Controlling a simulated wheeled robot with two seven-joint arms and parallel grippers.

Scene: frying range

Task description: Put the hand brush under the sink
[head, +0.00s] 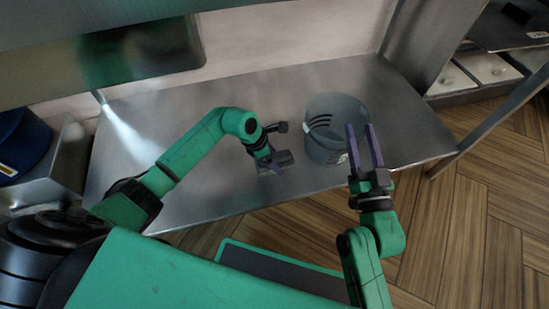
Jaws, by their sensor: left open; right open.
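I cannot make out the hand brush clearly in the head view. A steel shelf (226,187) runs beneath the underside of a steel basin (130,62), which looks like the sink. My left gripper (273,167) is over the shelf's front part, pointing down. Its fingers are mostly hidden by its own body, and I see nothing held in it. My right gripper (361,128) is open and empty, with two purple fingers pointing up the picture, overlapping the right side of a grey bucket (325,148) in view.
The bucket stands on the shelf's right part; dark stripes show inside it. A table leg (490,119) stands at right. White containers (486,68) sit at the upper right. A blue round thing (22,142) is at left. The wooden floor (465,225) at right is clear.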

